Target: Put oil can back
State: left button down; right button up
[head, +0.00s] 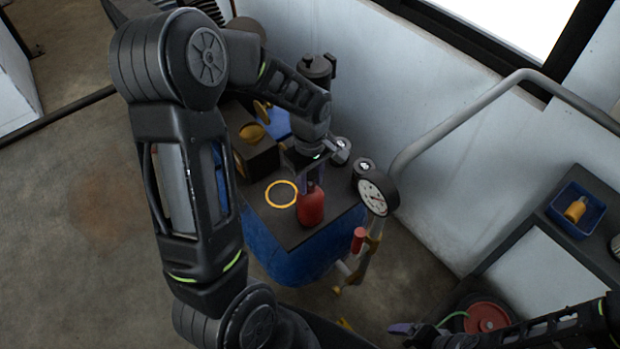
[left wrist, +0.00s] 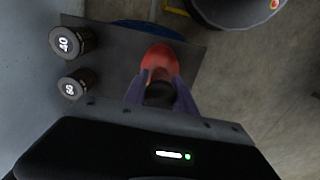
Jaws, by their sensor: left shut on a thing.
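The red oil can (head: 311,208) is held upright at the front right part of a dark tabletop (head: 295,234). My left gripper (head: 311,184) is shut on it from above. A yellow ring mark (head: 281,182) lies on the tabletop just left of the can, and the can stands outside it. In the left wrist view the can (left wrist: 160,56) sits between the purple fingers of my left gripper (left wrist: 157,82). I cannot tell whether its base touches the top. My right gripper (head: 405,329) is at the bottom right, away from the can; its jaw opening is unclear.
Black cylinders (head: 341,151) with white tops stand behind the can. A dark box (head: 255,155) is left of the ring. A blue tray (head: 592,221) holding a yellow item is far right.

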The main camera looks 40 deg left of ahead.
pick_arm(q)
jog(key=shift+f, duration=0.1)
jog(key=c, duration=1)
grip_release()
notch_tip(320, 180, up, 12)
jog(key=shift+r+b, duration=0.15)
jog(key=shift+b, duration=0.25)
